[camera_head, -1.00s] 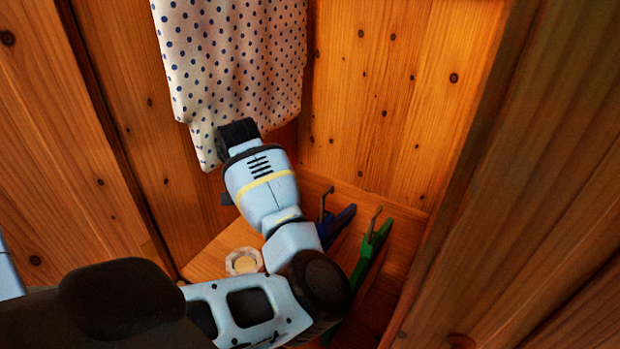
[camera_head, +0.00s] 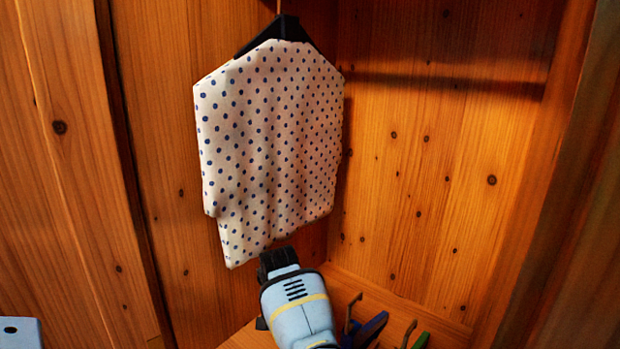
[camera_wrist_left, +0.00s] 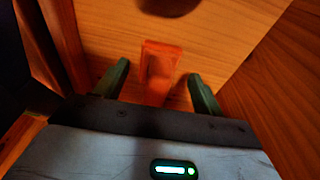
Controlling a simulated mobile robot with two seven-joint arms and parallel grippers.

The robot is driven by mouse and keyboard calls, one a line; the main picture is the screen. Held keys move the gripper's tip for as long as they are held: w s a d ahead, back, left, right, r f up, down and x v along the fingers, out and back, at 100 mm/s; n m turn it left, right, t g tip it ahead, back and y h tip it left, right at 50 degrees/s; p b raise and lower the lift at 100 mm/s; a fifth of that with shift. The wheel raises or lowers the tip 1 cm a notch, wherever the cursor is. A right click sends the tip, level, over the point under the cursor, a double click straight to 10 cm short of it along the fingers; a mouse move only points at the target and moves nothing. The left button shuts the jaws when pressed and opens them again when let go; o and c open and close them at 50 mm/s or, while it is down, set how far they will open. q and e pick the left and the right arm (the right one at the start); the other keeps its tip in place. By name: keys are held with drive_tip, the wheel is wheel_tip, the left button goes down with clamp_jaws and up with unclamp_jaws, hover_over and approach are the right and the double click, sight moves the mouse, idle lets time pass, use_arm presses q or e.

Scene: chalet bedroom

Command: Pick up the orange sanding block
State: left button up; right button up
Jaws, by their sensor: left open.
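The orange sanding block (camera_wrist_left: 160,70) shows in the left wrist view, red-orange and upright in the picture, against a pale wooden surface. My left gripper (camera_wrist_left: 159,80) is open, with one dark green finger on each side of the block and a gap on both sides. The block's lower end in the picture comes close to the gripper's dark front edge. I cannot tell whether it touches. In the head view the block is not visible and I cannot make out the left gripper's fingers. My right gripper is in neither view.
In the head view a white blue-dotted garment (camera_head: 270,150) hangs on a black hanger (camera_head: 285,30) in a wooden closet. Tips of a blue clamp (camera_head: 371,329) and a green clamp (camera_head: 421,341) show on the shelf (camera_head: 400,312). Wooden walls stand close around.

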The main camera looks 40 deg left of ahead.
use_arm(q)
drive_tip(key=shift+w+a+f, duration=0.1)
drive_tip(key=shift+w+f, duration=0.15)
drive_tip(key=shift+w, duration=0.05)
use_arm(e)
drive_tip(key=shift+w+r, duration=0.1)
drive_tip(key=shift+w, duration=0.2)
use_arm(q)
drive_tip(key=shift+c, duration=0.9)
drive_tip(key=shift+f, duration=0.1)
drive_tip(key=c, duration=1.3)
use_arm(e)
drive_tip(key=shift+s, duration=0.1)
